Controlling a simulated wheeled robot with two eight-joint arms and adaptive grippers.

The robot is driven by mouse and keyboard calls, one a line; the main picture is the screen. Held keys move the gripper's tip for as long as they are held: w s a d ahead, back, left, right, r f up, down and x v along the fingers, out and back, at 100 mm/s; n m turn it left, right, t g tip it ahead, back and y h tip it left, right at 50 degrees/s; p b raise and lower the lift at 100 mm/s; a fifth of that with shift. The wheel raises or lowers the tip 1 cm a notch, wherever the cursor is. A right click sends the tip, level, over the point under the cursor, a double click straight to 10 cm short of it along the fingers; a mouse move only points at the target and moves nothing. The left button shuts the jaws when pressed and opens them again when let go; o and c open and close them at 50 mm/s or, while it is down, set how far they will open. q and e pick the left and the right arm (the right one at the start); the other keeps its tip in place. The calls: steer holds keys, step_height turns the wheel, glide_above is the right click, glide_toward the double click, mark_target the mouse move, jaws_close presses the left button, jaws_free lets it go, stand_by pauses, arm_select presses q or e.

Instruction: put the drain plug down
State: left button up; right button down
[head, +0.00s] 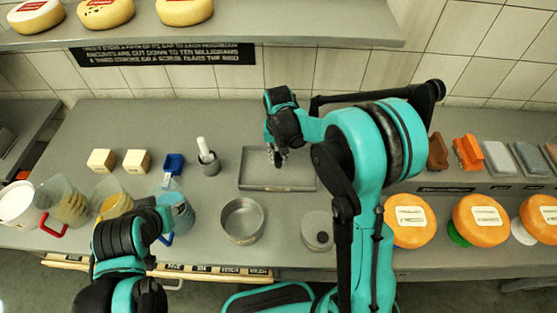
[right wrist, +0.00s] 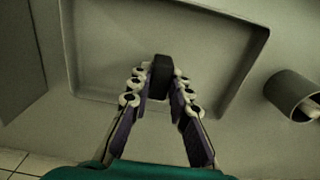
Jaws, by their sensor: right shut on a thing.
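In the right wrist view a small dark block-like piece, which I take as the drain plug (right wrist: 161,72), sits between the fingertips of my right gripper (right wrist: 160,88). The fingers are shut on it. It is over the shallow grey rectangular tray (right wrist: 98,92); I cannot tell whether it touches the tray floor. In the head view my right gripper (head: 276,155) points down at the back left part of the tray (head: 277,188); the plug is not clearly visible there. My left gripper (head: 158,217) is beside the jugs at the left, its fingers unclear.
A grey cup with a white-handled tool (head: 208,163) stands left of the tray. Jugs (head: 62,203), pale blocks (head: 136,161) and a blue item (head: 173,164) are left; orange cheese wheels (head: 410,221) are right.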

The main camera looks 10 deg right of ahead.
steer(key=shift+w+f, duration=0.1)
steer(key=shift+f, duration=0.8)
steer(key=shift+r, duration=0.1)
steer(key=c, duration=1.4)
jaws_free()
steer(key=shift+f, duration=0.2)
steer(key=shift+r, duration=0.15)
